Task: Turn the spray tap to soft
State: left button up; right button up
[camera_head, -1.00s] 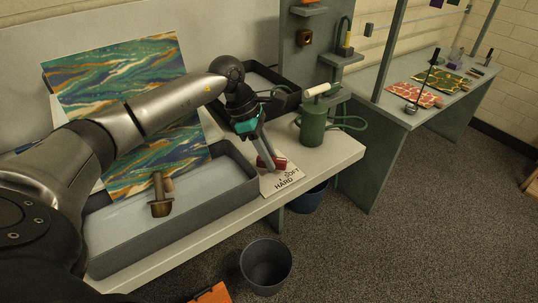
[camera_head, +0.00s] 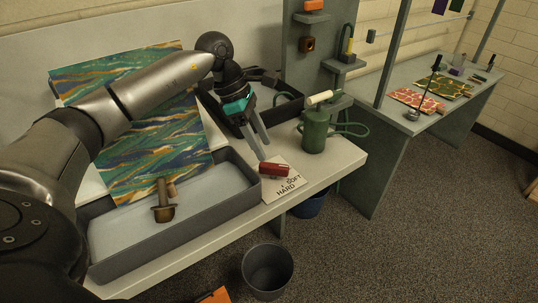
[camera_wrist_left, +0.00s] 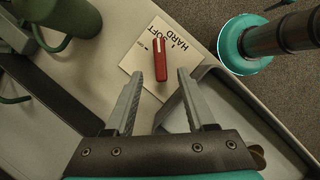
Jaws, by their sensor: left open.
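The spray tap is a short red handle (camera_head: 274,169) on a pale card (camera_head: 272,191) marked SOFT and HARD, at the table's front edge. In the left wrist view, the red handle (camera_wrist_left: 160,68) has a white mark at its far end, pointing toward the lettering. I cannot tell for sure which word it points to. My left gripper (camera_head: 265,149) is open and empty, just above and behind the handle. In the left wrist view its fingers (camera_wrist_left: 158,77) are spread on either side of the handle, apart from it. My right gripper is out of view.
A dark tray (camera_head: 291,111) stands behind. A grey bin (camera_head: 267,272) is on the floor.

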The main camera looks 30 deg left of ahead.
pick_arm(q)
jog(key=p+v, duration=0.1)
jog(key=v, duration=0.8)
